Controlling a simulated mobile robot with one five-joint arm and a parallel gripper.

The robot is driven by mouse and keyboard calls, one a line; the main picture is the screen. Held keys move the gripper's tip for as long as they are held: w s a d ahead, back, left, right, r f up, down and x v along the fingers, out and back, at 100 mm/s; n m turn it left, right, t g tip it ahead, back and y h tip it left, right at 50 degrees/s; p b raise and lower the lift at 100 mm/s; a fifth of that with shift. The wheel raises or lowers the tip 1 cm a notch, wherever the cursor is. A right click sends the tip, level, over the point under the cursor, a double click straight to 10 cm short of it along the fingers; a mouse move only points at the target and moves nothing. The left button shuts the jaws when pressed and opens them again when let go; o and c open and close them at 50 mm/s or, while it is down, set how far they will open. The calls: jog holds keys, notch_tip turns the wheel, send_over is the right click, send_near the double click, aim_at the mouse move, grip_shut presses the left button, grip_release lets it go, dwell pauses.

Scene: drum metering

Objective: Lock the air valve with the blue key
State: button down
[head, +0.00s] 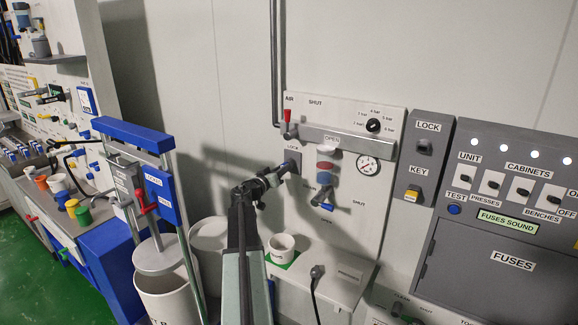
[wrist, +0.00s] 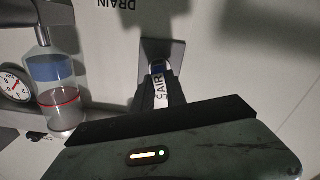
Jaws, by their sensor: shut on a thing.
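The air panel (head: 375,225) is a pale board on the wall. Its air valve has a red handle (head: 287,116), standing upright beside the AIR and SHUT labels. My gripper (head: 276,175) is at the grey lock plate (head: 293,156) below that valve. In the wrist view my gripper (wrist: 161,92) is shut on the blue key (wrist: 158,69), which has a white AIR tag (wrist: 158,88). The key's front end is at the grey plate (wrist: 177,52). How deep it sits in the lock is hidden by the fingers.
A filter bowl (head: 325,165) and a round gauge (head: 368,165) are right of my gripper. A white cup (head: 282,246) stands on the ledge below. A blue-topped press frame (head: 132,133) stands left of my arm. A grey fuse cabinet (head: 500,250) is at the right.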

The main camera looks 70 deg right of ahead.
jog(key=m, duration=0.4)
jog(key=shift+s+m, duration=0.2)
jog(key=shift+m, duration=0.1)
dwell(0.9)
jog(key=c, duration=1.3)
grip_release()
jog(key=shift+o, duration=0.2)
jog(key=v, duration=0.8)
